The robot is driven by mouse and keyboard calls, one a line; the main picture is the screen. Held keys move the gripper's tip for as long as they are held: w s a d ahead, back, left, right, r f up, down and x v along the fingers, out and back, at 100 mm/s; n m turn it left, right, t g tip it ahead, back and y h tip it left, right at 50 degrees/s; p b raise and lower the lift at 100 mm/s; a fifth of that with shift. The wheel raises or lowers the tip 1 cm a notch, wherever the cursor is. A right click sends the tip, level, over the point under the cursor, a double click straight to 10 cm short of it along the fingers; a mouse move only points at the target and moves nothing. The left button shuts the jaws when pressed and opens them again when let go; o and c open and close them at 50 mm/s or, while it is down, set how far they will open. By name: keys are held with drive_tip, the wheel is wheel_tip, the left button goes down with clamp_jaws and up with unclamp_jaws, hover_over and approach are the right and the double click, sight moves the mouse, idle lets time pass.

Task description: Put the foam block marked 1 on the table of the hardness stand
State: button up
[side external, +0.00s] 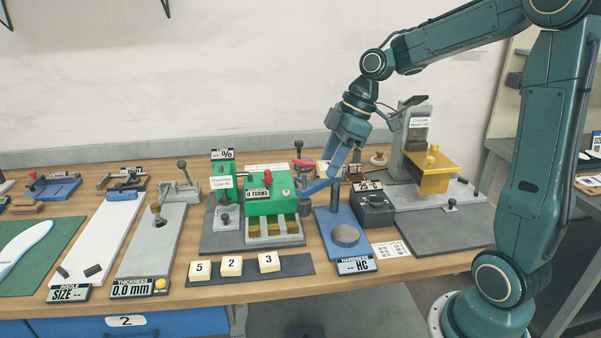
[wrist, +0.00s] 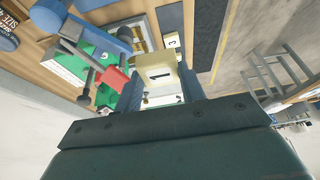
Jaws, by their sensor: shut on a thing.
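The cream foam block marked 1 (wrist: 160,72) sits between the two fingers of my gripper (wrist: 159,88) in the wrist view, its number facing the camera. In the side view my gripper (side external: 338,154) is shut and raised above the back of the hardness stand, near the top of its column. The hardness stand has a blue base (side external: 325,220), a round grey table (side external: 346,235) and a display (side external: 356,266) reading "-- HC". The round table is bare. The held block is apart from the table, and the fingers partly hide it in the side view.
Foam blocks marked 5 (side external: 200,270), 2 (side external: 231,266) and 3 (side external: 268,262) lie on a dark strip (side external: 297,265). The green flexing machine (side external: 268,205) stands left of the stand. A dark box reading 25 °C (side external: 375,208) and a yellow fixture (side external: 430,175) stand right.

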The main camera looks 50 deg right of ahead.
drive_tip(key=s+d+r, duration=0.1)
drive_tip(key=s+d, duration=0.2)
drive_tip(key=d, duration=0.3)
hover_over(342, 233)
drive_tip(key=s, duration=0.1)
drive_tip(key=f, duration=1)
drive_tip(key=d+f, duration=0.1)
drive_tip(key=f, duration=0.5)
drive_tip(key=shift+s, duration=0.1)
drive_tip(key=shift+f, duration=1.85)
drive_tip(key=shift+f, duration=0.1)
drive_tip(key=o, duration=0.9)
drive_tip(key=v, duration=1.2)
drive_tip(key=shift+a, duration=0.15)
